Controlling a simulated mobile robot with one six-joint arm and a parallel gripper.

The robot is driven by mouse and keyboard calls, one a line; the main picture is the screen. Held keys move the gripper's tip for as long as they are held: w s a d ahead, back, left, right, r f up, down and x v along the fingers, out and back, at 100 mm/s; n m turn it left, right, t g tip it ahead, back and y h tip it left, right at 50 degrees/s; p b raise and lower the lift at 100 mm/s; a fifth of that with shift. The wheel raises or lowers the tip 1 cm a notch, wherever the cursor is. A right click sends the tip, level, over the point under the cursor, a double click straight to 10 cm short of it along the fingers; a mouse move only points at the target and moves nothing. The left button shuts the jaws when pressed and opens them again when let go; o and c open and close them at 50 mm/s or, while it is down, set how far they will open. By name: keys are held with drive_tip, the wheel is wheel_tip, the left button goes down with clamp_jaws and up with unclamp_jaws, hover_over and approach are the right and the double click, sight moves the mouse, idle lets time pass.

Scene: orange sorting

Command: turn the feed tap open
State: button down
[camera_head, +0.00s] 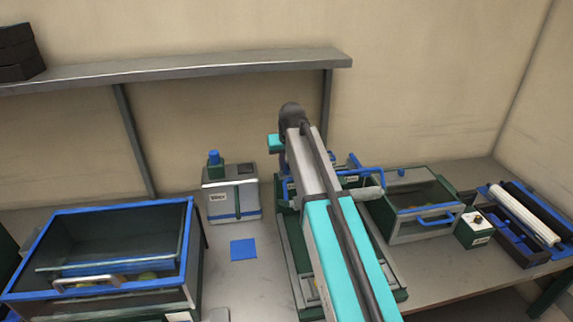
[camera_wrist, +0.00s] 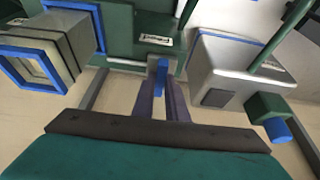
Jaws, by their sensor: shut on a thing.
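In the wrist view my gripper (camera_wrist: 162,92) is shut on a narrow blue handle, the feed tap (camera_wrist: 162,70), which stands in front of a green panel (camera_wrist: 120,30). A small white label (camera_wrist: 155,40) sits by the handle; its print is too small to read surely. In the head view my arm covers the tap and the gripper, and only parts of the green machine (camera_head: 290,240) show on either side of the arm.
A grey box with a blue knob (camera_head: 231,195) stands left of the machine; it also shows in the wrist view (camera_wrist: 225,70). A blue-framed bin (camera_head: 196,215) is at left. A glass-topped box (camera_head: 420,205), a small switch box (camera_head: 475,230) and a roller tray (camera_head: 520,250) are right. A shelf (camera_head: 190,68) runs above.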

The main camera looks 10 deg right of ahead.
drive_tip(key=shift+d+n, duration=0.1)
drive_tip(key=shift+n, duration=0.2)
drive_tip(key=n+y+b, duration=0.1)
drive_tip(key=n, duration=0.3)
drive_tip(key=shift+w+d+y+b, duration=0.1)
drive_tip(key=shift+y+b, duration=0.2)
drive_tip(key=shift+y, duration=0.1)
drive_tip(key=n+b, duration=0.1)
drive_tip(key=n, duration=0.1)
drive_tip(key=n+g+y, duration=0.1)
drive_tip(key=n, duration=0.2)
drive_tip(key=shift+w+d+g+y+b, duration=0.15)
drive_tip(key=shift+w+g+y+b, duration=0.05)
drive_tip(key=shift+g+y+b, duration=0.15)
drive_tip(key=n+b, duration=0.1)
drive_tip(key=n, duration=0.1)
drive_tip(key=n+g+y, duration=0.1)
drive_tip(key=n, duration=0.1)
drive_tip(key=shift+w+g+b, duration=0.15)
drive_tip(key=shift+g+b, duration=0.1)
drive_tip(key=shift+b, duration=0.15)
drive_tip(key=shift+n+g+b, duration=0.65)
drive_tip(key=shift+n+g, duration=0.05)
drive_tip(key=shift+n, duration=1.4)
drive_tip(key=c, duration=1.8)
unclamp_jaws()
drive_tip(key=shift+o, duration=0.2)
